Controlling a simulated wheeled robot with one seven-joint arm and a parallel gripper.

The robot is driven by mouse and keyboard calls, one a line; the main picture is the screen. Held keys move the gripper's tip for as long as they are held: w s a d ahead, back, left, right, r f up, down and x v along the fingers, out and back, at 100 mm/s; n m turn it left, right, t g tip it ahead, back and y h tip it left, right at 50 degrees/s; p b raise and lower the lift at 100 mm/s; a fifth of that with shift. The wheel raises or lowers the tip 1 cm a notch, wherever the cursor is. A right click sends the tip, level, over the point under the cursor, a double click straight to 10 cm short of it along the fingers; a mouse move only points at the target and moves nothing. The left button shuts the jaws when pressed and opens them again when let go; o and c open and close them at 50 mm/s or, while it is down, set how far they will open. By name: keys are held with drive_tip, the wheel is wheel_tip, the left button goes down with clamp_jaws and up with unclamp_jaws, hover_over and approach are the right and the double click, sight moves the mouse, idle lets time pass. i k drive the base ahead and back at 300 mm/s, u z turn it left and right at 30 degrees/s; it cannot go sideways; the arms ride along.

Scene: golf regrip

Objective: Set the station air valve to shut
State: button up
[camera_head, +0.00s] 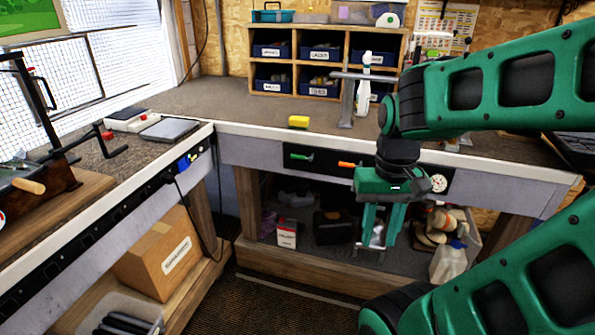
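A dark panel (330,163) on the front of the back bench carries a green handle (301,157), an orange handle (350,165) and a round white gauge (438,183). Both handles lie roughly level, pointing to the right. I cannot read any label that tells which is the station air valve, nor its setting. My gripper (381,240) hangs in front of the panel, to the right of the orange handle, fingers pointing down. Its fingers are apart with nothing seen held between them. My wrist hides the part of the panel between the orange handle and the gauge.
A yellow block (298,122) and a white spray bottle (363,92) stand on the back bench. A lower shelf (290,258) holds boxes and a bin. The left bench (70,225) carries a clamp-like tool. The floor between the benches is clear.

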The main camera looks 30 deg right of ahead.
sight(340, 164)
drive_tip(key=u, duration=1.55)
drive_tip(key=i, duration=0.2)
drive_tip(key=z, duration=2.6)
